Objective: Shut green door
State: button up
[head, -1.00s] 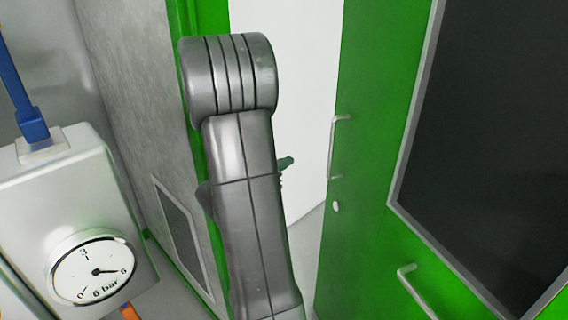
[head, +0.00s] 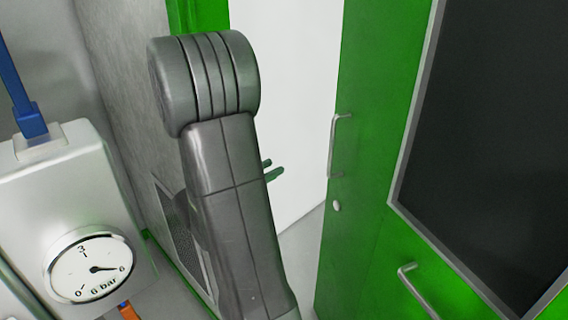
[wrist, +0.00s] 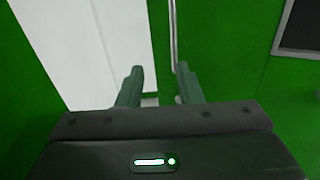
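The green door (head: 365,120) stands open at the right of the head view, with a white opening between it and the green frame (head: 205,17). A silver bar handle (head: 333,148) is upright near its free edge. My gripper (head: 272,170) is left of this handle, apart from it, partly hidden behind my arm. In the wrist view, my gripper (wrist: 158,84) is open with its two dark green fingers spread. The handle (wrist: 173,40) appears ahead, just left of the right finger, with the green door (wrist: 225,50) behind it. Nothing is between the fingertips that I can see gripped.
The door has a dark window panel (head: 490,140), a small lock knob (head: 337,206) and a lower handle (head: 415,290). A grey box with a pressure gauge (head: 92,268) and a blue pipe (head: 22,95) stand at the left. A vent grille (head: 178,230) is behind my arm.

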jog(key=v, duration=0.8)
jog(key=shift+s+a+b, duration=0.15)
jog(key=shift+s+b, duration=0.05)
jog(key=shift+b, duration=0.1)
jog(key=shift+w+d+r+m+g+h+p, duration=0.4)
jog(key=shift+w+d+r+p, duration=0.35)
jog(key=shift+w+d, duration=2.75)
jog(key=shift+w+d+r+m+g+h+p, duration=0.4)
jog(key=shift+w+d+r, duration=0.45)
jog(key=shift+w+d, duration=2.65)
jog(key=shift+w+d+r+m+g+h+p, duration=0.25)
jog(key=shift+w+d+r+g+p, duration=0.4)
jog(key=shift+w+d, duration=2.85)
jog(key=s+d, duration=0.3)
jog(key=shift+r, duration=0.15)
jog(key=shift+a, duration=0.1)
grip_shut()
